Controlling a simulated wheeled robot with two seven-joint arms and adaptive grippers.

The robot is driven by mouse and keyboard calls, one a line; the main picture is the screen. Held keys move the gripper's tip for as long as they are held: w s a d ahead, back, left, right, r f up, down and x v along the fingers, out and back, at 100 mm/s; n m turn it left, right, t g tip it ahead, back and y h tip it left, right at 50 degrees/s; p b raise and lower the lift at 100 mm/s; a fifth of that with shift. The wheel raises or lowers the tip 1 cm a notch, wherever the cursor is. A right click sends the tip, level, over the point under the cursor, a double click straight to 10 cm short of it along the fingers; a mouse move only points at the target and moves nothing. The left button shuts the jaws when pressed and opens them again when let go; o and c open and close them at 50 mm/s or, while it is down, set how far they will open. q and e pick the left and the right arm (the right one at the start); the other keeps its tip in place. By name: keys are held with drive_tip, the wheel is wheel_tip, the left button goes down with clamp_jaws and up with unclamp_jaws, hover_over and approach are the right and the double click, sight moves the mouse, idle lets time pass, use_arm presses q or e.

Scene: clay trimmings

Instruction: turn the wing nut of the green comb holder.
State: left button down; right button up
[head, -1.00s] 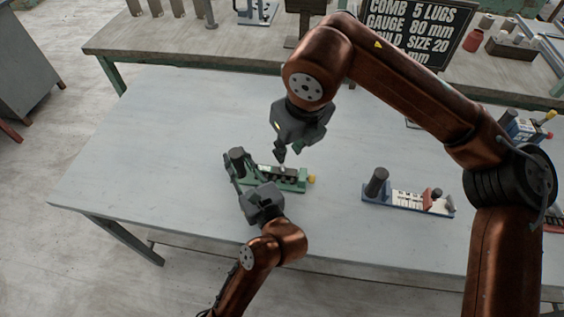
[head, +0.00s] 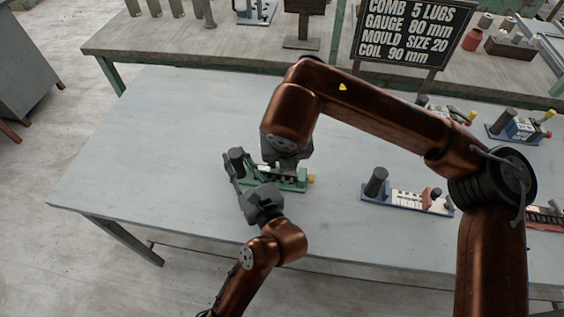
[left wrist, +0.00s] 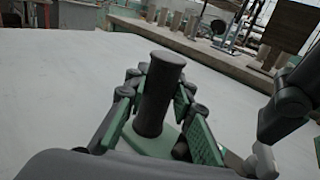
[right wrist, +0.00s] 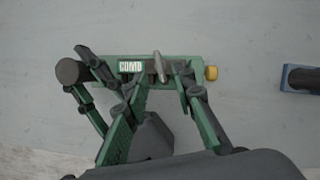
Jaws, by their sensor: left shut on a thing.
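The green comb holder (head: 298,186) lies on the grey table, with a dark upright post (head: 236,155) at its left end and a yellow knob (right wrist: 211,73) at its right end. My left gripper (head: 236,172) is shut on the post, which fills the space between its fingers in the left wrist view (left wrist: 158,90). The metal wing nut (right wrist: 159,66) stands on the holder, right of the COMB label (right wrist: 131,67). My right gripper (right wrist: 162,76) is open over the holder. Its fingers are on either side of the wing nut, with gaps visible. My right arm hides the nut in the head view.
A second comb holder (head: 408,198), with a white plate, lies to the right on the same table (head: 150,130). More holders (head: 517,128) stand at the far right. A back bench (head: 200,47) carries a dark sign (head: 412,32). The table's left side is clear.

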drive_tip(key=shift+x, duration=1.95)
drive_tip(key=shift+c, duration=0.3)
clamp_jaws()
